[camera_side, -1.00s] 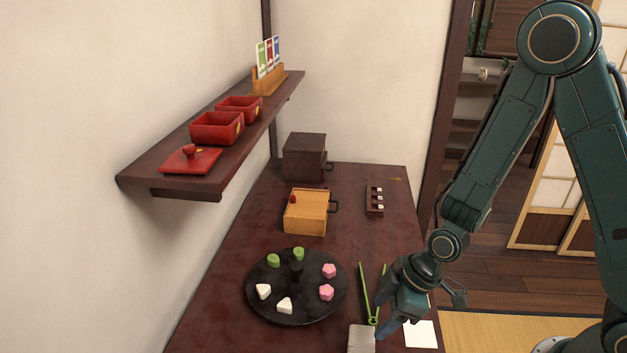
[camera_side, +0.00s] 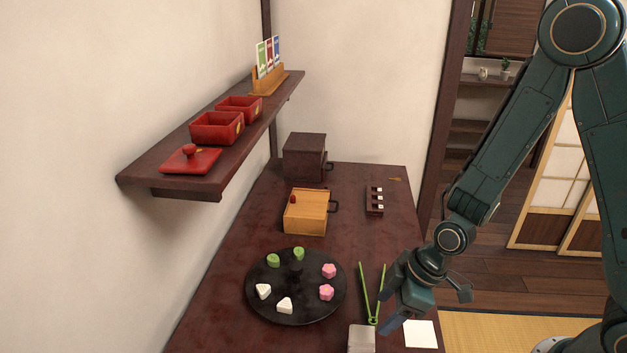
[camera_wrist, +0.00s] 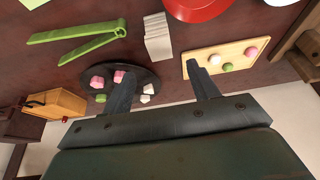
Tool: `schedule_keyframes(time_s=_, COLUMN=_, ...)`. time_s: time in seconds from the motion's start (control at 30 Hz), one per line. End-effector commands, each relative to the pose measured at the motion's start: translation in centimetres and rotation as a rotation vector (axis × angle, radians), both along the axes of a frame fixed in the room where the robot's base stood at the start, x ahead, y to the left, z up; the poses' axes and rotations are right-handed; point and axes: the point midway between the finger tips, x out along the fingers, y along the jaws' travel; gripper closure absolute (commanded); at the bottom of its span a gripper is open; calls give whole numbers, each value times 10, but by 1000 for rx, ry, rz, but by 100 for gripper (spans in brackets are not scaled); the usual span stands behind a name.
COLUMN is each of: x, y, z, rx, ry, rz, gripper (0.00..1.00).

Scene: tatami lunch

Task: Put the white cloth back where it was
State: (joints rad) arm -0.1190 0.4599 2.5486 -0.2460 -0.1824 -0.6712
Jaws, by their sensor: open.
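A flat white square, which looks like the white cloth (camera_side: 420,334), lies at the table's near right edge in the side view. A pale ridged block (camera_side: 361,339) lies left of it; it also shows in the wrist view (camera_wrist: 158,38), and I cannot tell whether it is folded cloth. My gripper (camera_side: 388,308) is open with nothing between its fingers, above the table near the green tongs (camera_side: 371,295). In the wrist view my gripper (camera_wrist: 160,70) has its fingers apart, with the ridged block showing beyond the gap.
A round black tray (camera_side: 262,307) with white, pink and green sweets stands left of the tongs. A wooden box (camera_side: 305,214) and a dark box (camera_side: 304,157) stand behind. A shelf (camera_side: 150,180) overhangs the left. The wrist view shows a wooden tray (camera_wrist: 205,72) with balls.

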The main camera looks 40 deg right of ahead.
Motion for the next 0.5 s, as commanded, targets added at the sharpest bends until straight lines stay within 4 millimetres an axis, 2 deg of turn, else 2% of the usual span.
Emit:
schedule_keyframes(time_s=0.27, x=4, y=-8, z=30, rx=-6, ry=-14, rz=-47, gripper=40)
schedule_keyframes(time_s=0.5, x=2, y=-24, z=78, rx=-16, ry=-26, rz=-141, gripper=40)
